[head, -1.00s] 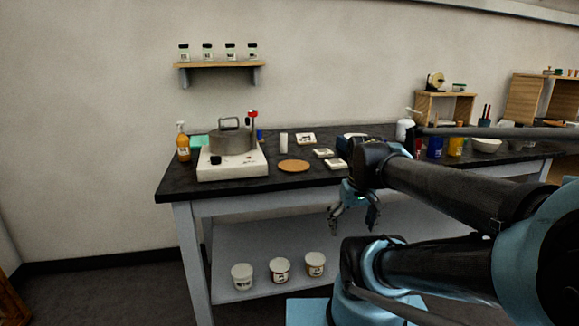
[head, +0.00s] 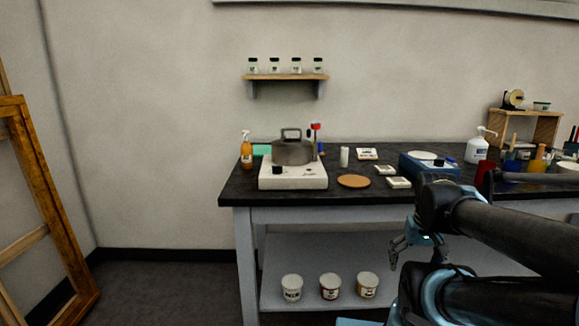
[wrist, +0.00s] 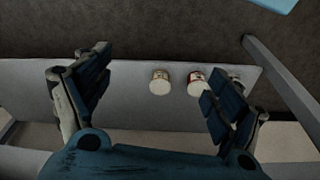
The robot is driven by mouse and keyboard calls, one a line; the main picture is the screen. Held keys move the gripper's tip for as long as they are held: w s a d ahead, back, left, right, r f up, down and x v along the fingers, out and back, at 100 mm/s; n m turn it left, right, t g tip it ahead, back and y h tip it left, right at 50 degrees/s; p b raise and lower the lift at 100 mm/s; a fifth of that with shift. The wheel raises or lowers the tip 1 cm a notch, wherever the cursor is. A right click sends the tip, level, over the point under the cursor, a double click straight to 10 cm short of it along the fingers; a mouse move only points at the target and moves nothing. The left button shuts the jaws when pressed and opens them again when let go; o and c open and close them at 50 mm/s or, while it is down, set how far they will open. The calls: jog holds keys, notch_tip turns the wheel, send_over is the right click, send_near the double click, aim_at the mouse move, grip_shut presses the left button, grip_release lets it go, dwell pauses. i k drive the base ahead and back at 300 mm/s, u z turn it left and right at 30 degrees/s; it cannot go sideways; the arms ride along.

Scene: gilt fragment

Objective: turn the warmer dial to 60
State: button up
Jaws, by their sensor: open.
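The warmer (head: 292,182) is a white box at the left end of the dark table, with a dark dial (head: 277,169) on its front left; its setting is too small to read. A grey lidded pot (head: 293,152) sits on top of the warmer. My gripper (head: 398,254) is open and empty, below the tabletop at the table's front, to the right of and lower than the warmer. In the wrist view my gripper (wrist: 155,95) has its fingers wide apart over the lower shelf; the dial is not in that view.
An orange spray bottle (head: 246,150) stands left of the warmer, and a round tan mat (head: 353,181) lies to its right. White tubs (head: 330,286) stand on the lower shelf (head: 325,255). A wooden frame (head: 45,210) leans at far left. The floor left of the table is clear.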

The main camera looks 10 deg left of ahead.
aim_at(276, 169)
jog(key=u, duration=0.05)
jog(key=k, duration=0.5)
jog(key=u, duration=1.05)
jog(key=i, duration=0.4)
jog(key=z, duration=0.1)
